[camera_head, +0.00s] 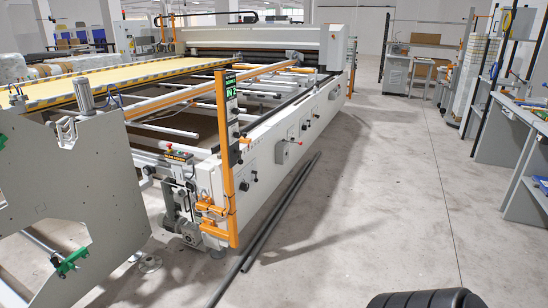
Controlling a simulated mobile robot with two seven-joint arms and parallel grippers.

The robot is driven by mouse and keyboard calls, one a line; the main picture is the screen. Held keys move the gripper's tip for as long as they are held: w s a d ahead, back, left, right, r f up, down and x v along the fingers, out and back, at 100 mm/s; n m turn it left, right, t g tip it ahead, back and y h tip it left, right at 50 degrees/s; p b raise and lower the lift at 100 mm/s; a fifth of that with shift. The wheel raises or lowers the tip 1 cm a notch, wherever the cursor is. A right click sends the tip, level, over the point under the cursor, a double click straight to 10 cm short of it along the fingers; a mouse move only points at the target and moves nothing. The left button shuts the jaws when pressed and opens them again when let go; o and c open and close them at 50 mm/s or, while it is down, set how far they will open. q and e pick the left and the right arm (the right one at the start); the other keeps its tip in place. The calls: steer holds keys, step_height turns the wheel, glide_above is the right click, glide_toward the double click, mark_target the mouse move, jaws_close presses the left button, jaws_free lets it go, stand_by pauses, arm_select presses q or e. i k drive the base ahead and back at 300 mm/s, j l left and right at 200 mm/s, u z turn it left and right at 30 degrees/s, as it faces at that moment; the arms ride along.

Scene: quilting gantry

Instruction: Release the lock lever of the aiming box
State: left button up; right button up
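A long white quilting machine (262,160) runs from the near left to the back. Neither of my grippers is in view.
An orange post (227,165) with a green display (230,88) stands at the near corner. Long dark pipes (268,230) lie on the floor beside the machine. Blue-grey workbenches (505,150) stand at the right. The grey floor (390,190) between is clear.

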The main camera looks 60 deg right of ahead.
mark_target(241, 162)
steer(key=l+z, duration=0.1)
steer(key=z, duration=1.45)
steer(key=i+l, duration=0.15)
steer(key=i, duration=0.3)
steer(key=i+l, duration=0.15)
steer(key=i, duration=0.3)
steer(key=i+l+u, duration=0.1)
steer(key=i, duration=0.4)
steer(key=i+l, duration=0.25)
steer(key=i, duration=0.2)
steer(key=i+l, duration=0.2)
steer(key=i, duration=0.25)
steer(key=i+l, duration=0.2)
steer(key=i, duration=0.25)
steer(key=j+u, duration=0.05)
